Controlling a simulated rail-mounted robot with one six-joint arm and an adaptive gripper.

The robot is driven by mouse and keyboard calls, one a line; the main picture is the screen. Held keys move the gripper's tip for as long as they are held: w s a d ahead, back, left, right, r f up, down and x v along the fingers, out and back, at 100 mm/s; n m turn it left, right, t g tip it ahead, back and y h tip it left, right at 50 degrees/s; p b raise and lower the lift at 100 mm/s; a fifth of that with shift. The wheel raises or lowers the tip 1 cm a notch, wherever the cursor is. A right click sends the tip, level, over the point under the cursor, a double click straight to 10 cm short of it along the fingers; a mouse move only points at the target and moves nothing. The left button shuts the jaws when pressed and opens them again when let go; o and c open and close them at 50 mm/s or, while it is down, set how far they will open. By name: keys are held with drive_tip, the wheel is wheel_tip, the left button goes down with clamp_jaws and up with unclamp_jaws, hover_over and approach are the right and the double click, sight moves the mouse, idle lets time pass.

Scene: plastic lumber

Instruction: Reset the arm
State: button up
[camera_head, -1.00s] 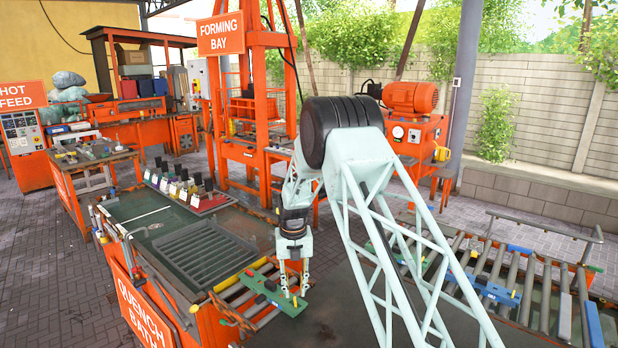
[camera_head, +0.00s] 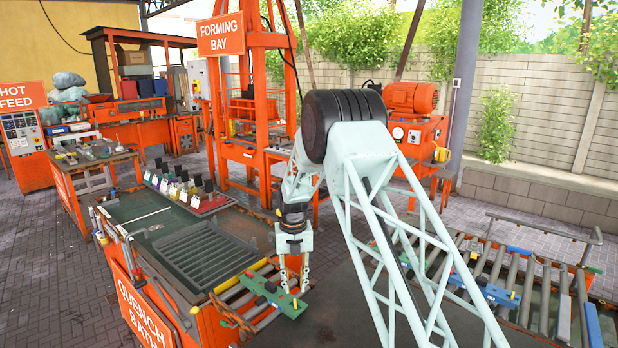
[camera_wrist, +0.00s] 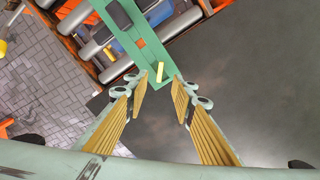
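My gripper (camera_head: 293,281) is at the near end of the quench bath's roller rack, over a green plate (camera_head: 268,291). In the wrist view my gripper (camera_wrist: 160,95) has its two yellow-padded fingers spread apart with nothing between the pads. The green plate (camera_wrist: 150,62) lies just beyond the fingertips, with a small yellow piece, an orange square and a dark block on it. I cannot tell whether a fingertip still touches the plate.
The quench bath (camera_head: 150,310) with its dark grate (camera_head: 205,252) stands to the left. A roller conveyor (camera_head: 530,290) with blue pieces lies to the right. The orange forming bay press (camera_head: 255,130) stands behind. A grey surface (camera_wrist: 250,80) is clear to the right in the wrist view.

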drive_tip(key=shift+s+d+r, duration=0.1)
drive_tip(key=shift+d+r, duration=0.15)
drive_tip(key=shift+r, duration=0.4)
drive_tip(key=s+d+r+m+b, duration=0.1)
drive_tip(key=s+d+r+m, duration=0.35)
drive_tip(key=r, duration=0.35)
drive_tip(key=s+d+r+m+t+b, duration=0.1)
drive_tip(key=s+d+r+m+b, duration=0.1)
drive_tip(key=s+d+r+m, duration=0.5)
drive_tip(key=s+d+r+m+b, duration=0.15)
drive_tip(key=s+r, duration=0.25)
drive_tip(key=r, duration=0.6)
drive_tip(key=s+d+r+m+t+b, duration=0.1)
drive_tip(key=s+d+r+m, duration=0.3)
drive_tip(key=s, duration=0.5)
drive_tip(key=s+d+r+m+b, duration=0.1)
drive_tip(key=s+d+r+m, duration=0.1)
drive_tip(key=s+r+m, duration=0.45)
drive_tip(key=s+d+f+m+b, duration=0.1)
drive_tip(key=s+m, duration=0.3)
drive_tip(key=s, duration=0.6)
drive_tip(key=s+d+f+m+t+b, duration=0.1)
drive_tip(key=s+m, duration=0.4)
drive_tip(key=s, duration=0.6)
drive_tip(key=s+d+f+m+t+b, duration=0.1)
drive_tip(key=s+d+f+m+b, duration=0.1)
drive_tip(key=s, duration=0.9)
drive_tip(key=shift+s+d+f+m, duration=0.25)
drive_tip(key=shift+d+f+m, duration=0.6)
drive_tip(key=shift+d+m, duration=0.6)
